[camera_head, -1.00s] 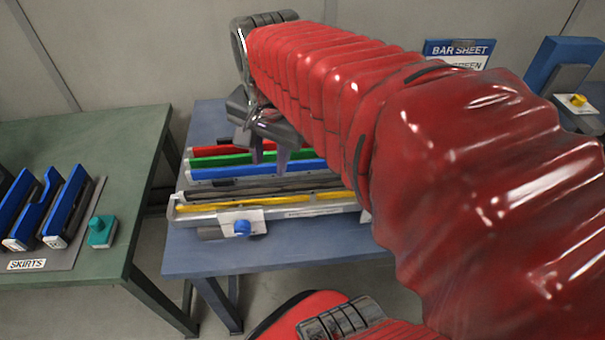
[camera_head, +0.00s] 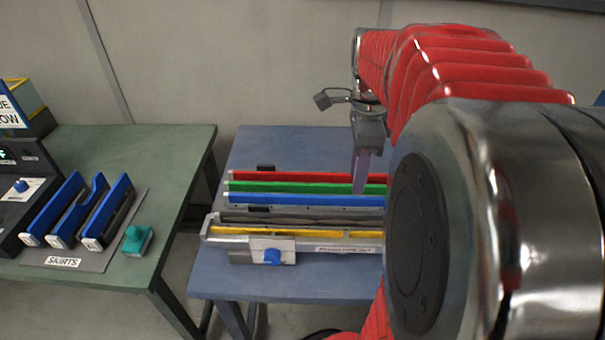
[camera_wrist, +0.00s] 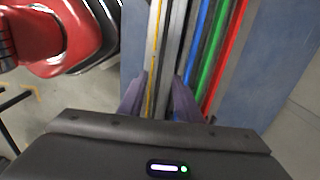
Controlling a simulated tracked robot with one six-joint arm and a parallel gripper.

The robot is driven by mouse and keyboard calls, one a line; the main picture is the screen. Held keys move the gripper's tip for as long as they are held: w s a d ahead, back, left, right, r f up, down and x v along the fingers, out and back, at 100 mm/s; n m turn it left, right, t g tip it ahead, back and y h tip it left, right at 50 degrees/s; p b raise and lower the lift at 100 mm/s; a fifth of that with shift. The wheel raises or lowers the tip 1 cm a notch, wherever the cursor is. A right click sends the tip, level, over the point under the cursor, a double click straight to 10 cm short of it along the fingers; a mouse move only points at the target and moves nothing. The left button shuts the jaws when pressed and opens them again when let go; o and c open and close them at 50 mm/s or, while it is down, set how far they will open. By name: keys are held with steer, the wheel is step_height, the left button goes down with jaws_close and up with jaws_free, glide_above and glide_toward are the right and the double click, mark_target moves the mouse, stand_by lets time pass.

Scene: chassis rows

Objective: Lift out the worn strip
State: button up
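A dark, rough-looking strip (camera_head: 300,221), which looks like the worn one, lies in a grey bar fixture (camera_head: 222,239) on the blue table. It lies between the blue strip (camera_head: 300,199) and the thin yellow strip (camera_head: 320,232). In the wrist view the dark strip (camera_wrist: 174,45) runs lengthwise away from my gripper. My gripper (camera_wrist: 160,80) is open and empty there, its fingertips apart on either side of the dark and yellow strips' line. In the head view my gripper (camera_head: 361,180) hangs over the strips, partly hidden by my arm. I cannot tell its exact height.
Green (camera_head: 300,188) and red (camera_head: 300,177) strips lie behind the blue one. A clamp with a blue knob (camera_head: 272,257) is at the fixture's front. A green table (camera_head: 185,165) at left holds blue skirt pieces (camera_head: 105,215) and a teal knob block (camera_head: 137,239).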

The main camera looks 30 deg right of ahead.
glide_above(348, 218)
steer(key=f, duration=0.8)
steer(key=shift+s+d+f, duration=0.1)
steer(key=shift+s+f, duration=0.05)
steer(key=shift+s, duration=0.1)
steer(key=shift+f, duration=0.1)
steer(key=shift+w+f, duration=0.15)
steer(key=shift+f, duration=1.15)
steer(key=shift+w+f, duration=0.1)
steer(key=shift+f, duration=1.15)
jaws_close()
